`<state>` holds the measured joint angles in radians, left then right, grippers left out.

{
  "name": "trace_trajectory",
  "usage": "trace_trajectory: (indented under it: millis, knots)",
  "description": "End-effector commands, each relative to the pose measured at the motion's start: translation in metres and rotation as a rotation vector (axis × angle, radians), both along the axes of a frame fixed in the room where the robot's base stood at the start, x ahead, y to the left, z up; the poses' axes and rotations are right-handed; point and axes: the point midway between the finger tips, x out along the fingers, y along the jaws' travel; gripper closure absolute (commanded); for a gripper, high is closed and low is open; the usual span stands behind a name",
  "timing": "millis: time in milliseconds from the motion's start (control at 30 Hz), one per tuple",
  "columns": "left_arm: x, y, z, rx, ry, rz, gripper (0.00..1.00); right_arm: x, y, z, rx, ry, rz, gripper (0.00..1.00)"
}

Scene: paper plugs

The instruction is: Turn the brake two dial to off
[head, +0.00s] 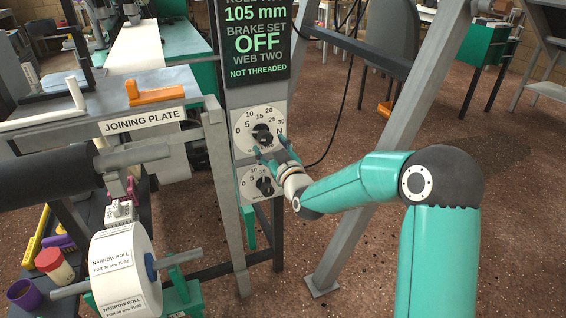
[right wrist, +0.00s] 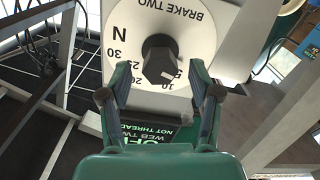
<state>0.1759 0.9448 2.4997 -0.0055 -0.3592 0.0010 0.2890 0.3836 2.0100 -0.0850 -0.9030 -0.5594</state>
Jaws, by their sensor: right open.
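The brake two dial (head: 246,124) is the upper white dial on the grey post in the head view. The right wrist view shows its face (right wrist: 125,55) upside down, lettered BRAKE TWO, with numbers and an N. Its black knob (head: 262,131) also shows in the right wrist view (right wrist: 158,60). I cannot tell exactly which mark the knob points to. My right gripper (head: 270,149) is open in front of the dial. In the right wrist view its fingers (right wrist: 158,76) lie on either side of the knob, apart from it. My left gripper is out of view.
A second dial (head: 252,187) sits just below. The display (head: 257,45) above reads BRAKE SET OFF, WEB TWO NOT THREADED. A slanted grey leg (head: 400,130) stands right of the post. A white narrow roll (head: 125,265) and the joining plate table (head: 95,100) are at left.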

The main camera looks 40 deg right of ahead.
Motion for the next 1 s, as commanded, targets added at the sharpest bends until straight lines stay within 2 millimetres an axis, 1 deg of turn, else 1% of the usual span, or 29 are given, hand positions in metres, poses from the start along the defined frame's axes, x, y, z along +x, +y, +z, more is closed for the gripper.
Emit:
trace_trajectory:
  millis: [33, 200, 300, 400, 500, 600, 1000]
  knots:
    - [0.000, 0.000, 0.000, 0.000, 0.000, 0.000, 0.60, -0.011, 0.002, 0.000, 0.000, 0.001, 0.000, 0.37]
    - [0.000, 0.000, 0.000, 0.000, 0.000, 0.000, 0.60, -0.045, 0.010, 0.000, 0.000, 0.001, -0.001, 0.37]
    - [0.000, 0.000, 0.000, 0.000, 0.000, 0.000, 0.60, -0.062, 0.014, 0.000, 0.000, 0.001, -0.001, 0.37]
    - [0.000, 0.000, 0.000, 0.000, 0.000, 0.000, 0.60, -0.075, 0.016, -0.001, 0.000, 0.002, -0.002, 0.37]
    - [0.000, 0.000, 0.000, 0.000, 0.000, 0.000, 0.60, -0.082, 0.018, -0.001, 0.000, 0.002, -0.002, 0.37]
    - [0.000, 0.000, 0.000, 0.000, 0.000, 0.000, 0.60, -0.085, 0.019, -0.001, 0.000, 0.002, -0.002, 0.37]
    - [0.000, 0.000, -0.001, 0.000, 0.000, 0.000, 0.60, -0.085, 0.019, -0.001, 0.000, 0.002, -0.002, 0.37]
